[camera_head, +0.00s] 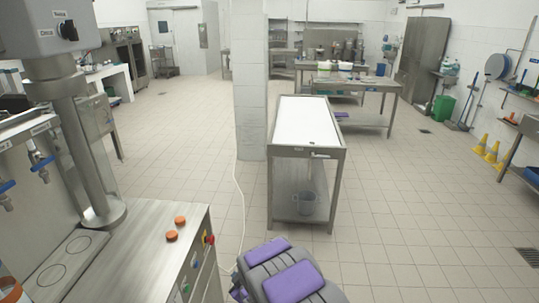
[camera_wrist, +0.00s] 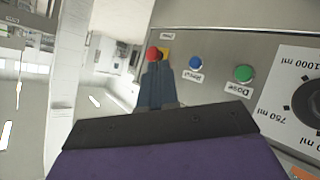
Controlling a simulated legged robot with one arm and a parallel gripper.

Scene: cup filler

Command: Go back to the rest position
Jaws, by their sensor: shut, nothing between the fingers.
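My gripper (camera_wrist: 157,72) shows in the wrist view with its two dark fingers together and nothing between them. Its tips appear in front of the filler's control panel (camera_wrist: 225,45), near the red button (camera_wrist: 153,53) on its yellow base. I cannot tell whether they touch the panel. A blue button (camera_wrist: 195,62) and a green button (camera_wrist: 243,73) are to the right, with a dial (camera_wrist: 308,100) marked in ml at the right edge. In the head view, my purple and grey arm is at the bottom centre; the fingers cannot be made out there.
The steel filling machine (camera_head: 150,245) stands at the left, with two orange caps (camera_head: 172,236) (camera_head: 180,221) on top. A white-topped steel table (camera_head: 307,118) stands ahead beside a square pillar (camera_head: 250,80). Tiled floor (camera_head: 420,220) is open to the right. Yellow cones (camera_head: 481,145) stand by the right wall.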

